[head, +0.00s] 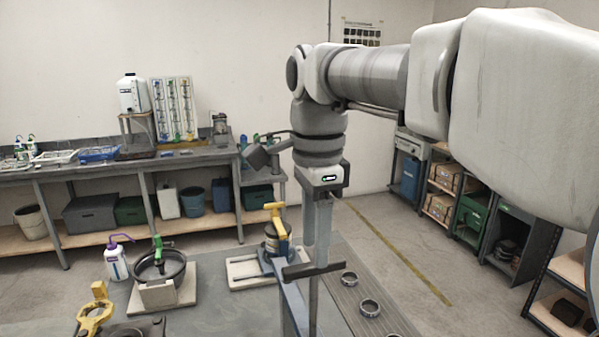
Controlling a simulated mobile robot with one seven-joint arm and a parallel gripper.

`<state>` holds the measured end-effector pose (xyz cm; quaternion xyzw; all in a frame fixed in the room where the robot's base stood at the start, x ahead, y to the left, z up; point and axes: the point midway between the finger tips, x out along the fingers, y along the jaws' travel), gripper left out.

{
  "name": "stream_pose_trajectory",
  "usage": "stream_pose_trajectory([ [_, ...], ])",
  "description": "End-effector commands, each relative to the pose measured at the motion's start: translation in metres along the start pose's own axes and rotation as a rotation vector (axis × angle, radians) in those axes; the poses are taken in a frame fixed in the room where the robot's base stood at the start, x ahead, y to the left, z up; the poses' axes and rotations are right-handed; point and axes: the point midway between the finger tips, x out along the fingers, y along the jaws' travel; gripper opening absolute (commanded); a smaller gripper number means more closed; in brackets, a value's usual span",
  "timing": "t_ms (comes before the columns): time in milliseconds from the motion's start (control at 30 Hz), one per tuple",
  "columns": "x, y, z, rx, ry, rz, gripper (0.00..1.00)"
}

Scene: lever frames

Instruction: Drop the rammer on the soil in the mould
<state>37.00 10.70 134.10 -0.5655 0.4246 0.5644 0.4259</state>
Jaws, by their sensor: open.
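My gripper (317,262) hangs straight down in the middle of the head view. Its long grey fingers reach down to a dark horizontal bar (298,271), which looks like a handle on a blue-grey upright (291,308). The jaws are open; I cannot tell whether they touch the bar. Just left and behind stands a metal cylinder (279,245) with a yellow lever (277,219) and a blue base, on a pale board (243,279). Which part is the rammer and which the mould is unclear. No soil shows; the cylinder's inside is hidden.
A black round pan (176,275) with a green-handled tool (158,250) stands left on a pale board. A yellow clamp (95,310) is at the front left, a wash bottle (116,262) behind it.

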Motion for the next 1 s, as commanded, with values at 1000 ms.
stream_pose_trajectory([
  [1000,-0.101,0.000,0.000,0.001,0.000,-0.001,0.53],
])
